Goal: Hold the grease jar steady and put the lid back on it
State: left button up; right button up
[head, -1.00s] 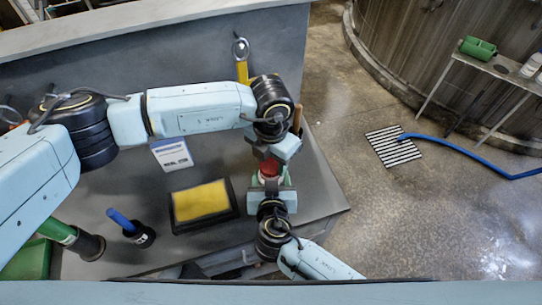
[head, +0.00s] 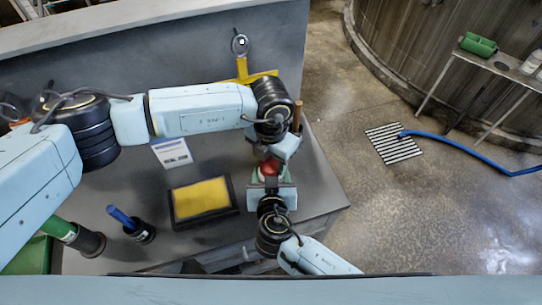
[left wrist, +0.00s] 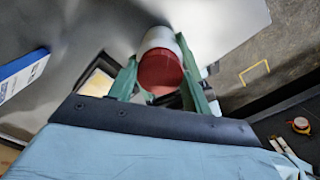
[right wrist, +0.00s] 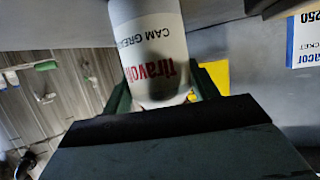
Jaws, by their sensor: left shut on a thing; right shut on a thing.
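The grease jar (right wrist: 152,45) is white with red and dark print. In the right wrist view it stands between the green fingers of my right gripper (right wrist: 165,98), which is shut on it. My left gripper (left wrist: 163,88) is shut on the red lid (left wrist: 160,72); the white jar also shows just beyond the lid in the left wrist view (left wrist: 160,38). In the head view the lid (head: 269,167) is between my two grippers, over the counter's right part. Lid and jar look to be in line and close together; I cannot tell whether the lid is seated.
On the grey counter (head: 310,180) lie a black-framed tray with a yellow pad (head: 202,198) and a white-and-blue card (head: 172,152). A blue-handled tool (head: 122,218) stands at the left. A yellow tool (head: 242,70) hangs at the back wall. The counter's right edge is close.

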grip_shut()
pick_arm(q)
jog(key=m, duration=0.3)
jog(key=o, duration=0.9)
jog(key=shift+o, duration=0.2)
jog(key=shift+r, duration=0.1)
jog(key=shift+r, duration=2.2)
